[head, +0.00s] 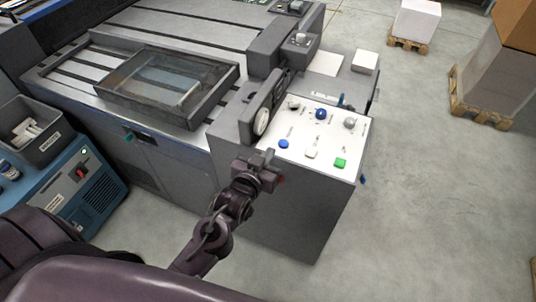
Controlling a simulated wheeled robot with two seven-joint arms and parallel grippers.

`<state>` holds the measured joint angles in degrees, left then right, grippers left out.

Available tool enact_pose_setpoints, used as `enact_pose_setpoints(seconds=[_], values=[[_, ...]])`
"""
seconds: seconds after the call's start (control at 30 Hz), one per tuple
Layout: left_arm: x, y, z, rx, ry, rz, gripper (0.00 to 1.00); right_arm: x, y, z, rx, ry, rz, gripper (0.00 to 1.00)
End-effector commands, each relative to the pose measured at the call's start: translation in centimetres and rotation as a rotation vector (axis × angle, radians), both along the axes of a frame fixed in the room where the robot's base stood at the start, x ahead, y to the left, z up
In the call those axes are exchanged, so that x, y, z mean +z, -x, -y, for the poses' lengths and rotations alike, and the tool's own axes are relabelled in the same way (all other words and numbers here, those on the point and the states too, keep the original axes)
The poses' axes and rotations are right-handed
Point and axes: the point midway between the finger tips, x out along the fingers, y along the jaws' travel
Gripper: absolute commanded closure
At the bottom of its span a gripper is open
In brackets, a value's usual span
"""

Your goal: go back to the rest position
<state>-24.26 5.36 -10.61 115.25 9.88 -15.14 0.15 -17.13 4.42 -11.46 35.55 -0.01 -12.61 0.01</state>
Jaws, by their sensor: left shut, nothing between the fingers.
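My left gripper (268,157) is shut and empty. It is in the head view, at the end of my dark arm, which comes up from the bottom left. It is in front of the grey machine's side, just left of the white control panel (325,123). The panel has a blue button (284,144), a white button (311,153), a green button (340,162) and several knobs. I cannot tell whether the gripper touches the machine. My right gripper is not in view.
A grey printing machine (175,140) with a glass-covered frame (168,86) fills the upper left. A blue unit (85,185) with a grey bin (40,145) stands at the left. Pallets with paper stacks (418,20) stand at the upper right. The floor (430,210) at the right is clear.

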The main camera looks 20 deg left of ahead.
Motion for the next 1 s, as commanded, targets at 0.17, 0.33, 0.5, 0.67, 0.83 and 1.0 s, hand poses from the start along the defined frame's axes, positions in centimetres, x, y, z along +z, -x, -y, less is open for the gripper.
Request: enact_pose_setpoints(seconds=[0.17,0.33,0.5,0.67,0.83,1.0], values=[[0.0,0.0,0.0,0.0,0.0,0.0,1.0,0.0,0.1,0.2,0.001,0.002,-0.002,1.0],[0.0,0.0,0.0,0.0,0.0,0.0,1.0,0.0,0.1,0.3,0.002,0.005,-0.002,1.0],[-3.8,0.3,0.1,-0.009,-0.013,-0.063,1.0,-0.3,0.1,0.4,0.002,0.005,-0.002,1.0],[-14.1,2.4,0.2,-0.031,-0.048,-0.235,1.0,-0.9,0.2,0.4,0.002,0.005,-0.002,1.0],[-26.2,7.5,-0.2,-0.062,-0.088,-0.459,1.0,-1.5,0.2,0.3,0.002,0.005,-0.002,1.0],[-36.8,15.2,-1.1,-0.091,-0.119,-0.686,1.0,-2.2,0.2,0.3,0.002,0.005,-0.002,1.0]])
